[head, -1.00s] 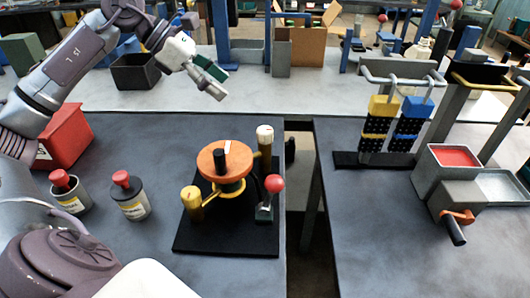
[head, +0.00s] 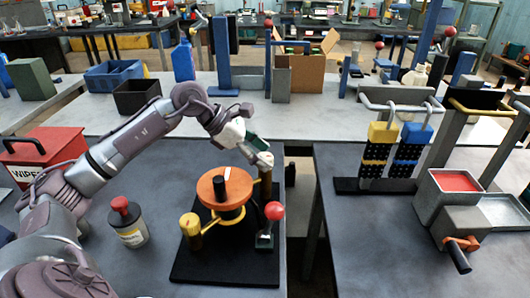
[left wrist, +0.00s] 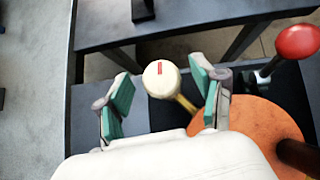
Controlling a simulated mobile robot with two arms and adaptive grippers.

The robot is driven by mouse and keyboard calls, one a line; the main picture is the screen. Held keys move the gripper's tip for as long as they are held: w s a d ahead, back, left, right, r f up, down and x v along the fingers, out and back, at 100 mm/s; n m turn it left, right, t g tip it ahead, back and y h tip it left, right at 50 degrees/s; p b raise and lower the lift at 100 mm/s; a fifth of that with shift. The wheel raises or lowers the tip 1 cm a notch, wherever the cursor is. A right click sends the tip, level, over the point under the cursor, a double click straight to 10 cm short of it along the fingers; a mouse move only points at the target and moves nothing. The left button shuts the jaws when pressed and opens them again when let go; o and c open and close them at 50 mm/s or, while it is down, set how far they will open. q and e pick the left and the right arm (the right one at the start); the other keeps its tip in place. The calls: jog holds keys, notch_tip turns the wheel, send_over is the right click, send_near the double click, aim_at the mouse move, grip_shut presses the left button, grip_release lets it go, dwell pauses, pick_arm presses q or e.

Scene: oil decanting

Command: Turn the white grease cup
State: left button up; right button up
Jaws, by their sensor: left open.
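The white grease cup (left wrist: 161,80) has a round cream top with a red mark. In the left wrist view it sits between the two green-padded fingers of my open left gripper (left wrist: 162,88), with a gap on each side. In the head view my left gripper (head: 262,158) is over the cup's place at the fixture's back right and hides its top. The orange wheel (head: 226,192) with a black handle is beside it. A yellow cup (head: 190,226) stands at the front left. My right gripper is out of view.
A red-knobbed lever (head: 273,211) stands close to the right of the wheel. A red-capped bottle (head: 128,223) and a red wipes box (head: 45,152) are on the left. A gap separates this bench from the right one, which holds padlocks (head: 408,140).

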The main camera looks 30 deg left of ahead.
pick_arm(q)
jog(key=shift+w+d+f, duration=0.25)
jog(key=shift+d+f, duration=0.05)
jog(key=shift+f, duration=0.1)
jog(key=c, duration=1.2)
jog(key=shift+o, duration=0.2)
jog(key=shift+m, duration=0.4)
jog(key=m+g+h, duration=0.1)
jog(key=m+g, duration=0.2)
jog(key=shift+w+r+m+h, duration=0.1)
jog(key=shift+m+h, duration=0.2)
jog(key=shift+m, duration=0.1)
jog(key=shift+m+g, duration=1.5)
jog(key=shift+m, duration=0.4)
